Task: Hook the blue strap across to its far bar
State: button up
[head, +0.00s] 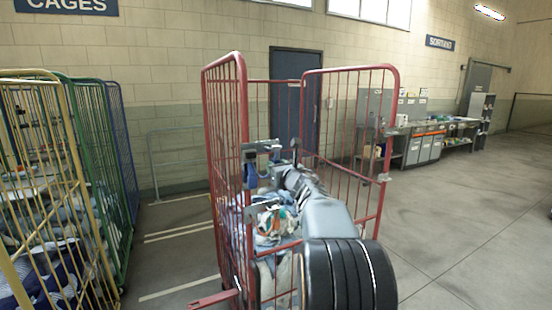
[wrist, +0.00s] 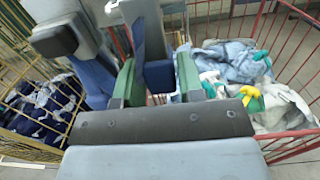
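The blue strap hangs by the left front post of the red cage, its blue part (head: 251,173) below a grey fitting. In the wrist view a blue piece (wrist: 158,76) on a grey part sits between the green-padded fingers of my gripper (wrist: 157,66); a gap shows on its left side. Another blue length (wrist: 96,82) hangs left of the fingers, beside a dark block. In the head view my gripper (head: 281,166) is at that post, small and partly hidden by my arm. The right front post (head: 377,200) of the cage carries a grey bracket (head: 384,178).
Yellow, green and blue cages stand at the left, the yellow one (head: 75,170) nearest. A bench (head: 425,135) stands by the back wall. The floor (head: 450,220) to the right is clear.

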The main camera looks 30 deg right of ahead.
grip_shut()
jog(key=shift+r, duration=0.1)
jog(key=shift+r+p, duration=0.9)
jog(key=shift+r, duration=0.3)
jog(key=s+a+b, duration=0.1)
jog(key=s+b, duration=0.2)
jog(key=s, duration=0.5)
jog(key=shift+f, duration=0.25)
dwell(0.3)
dwell(0.4)
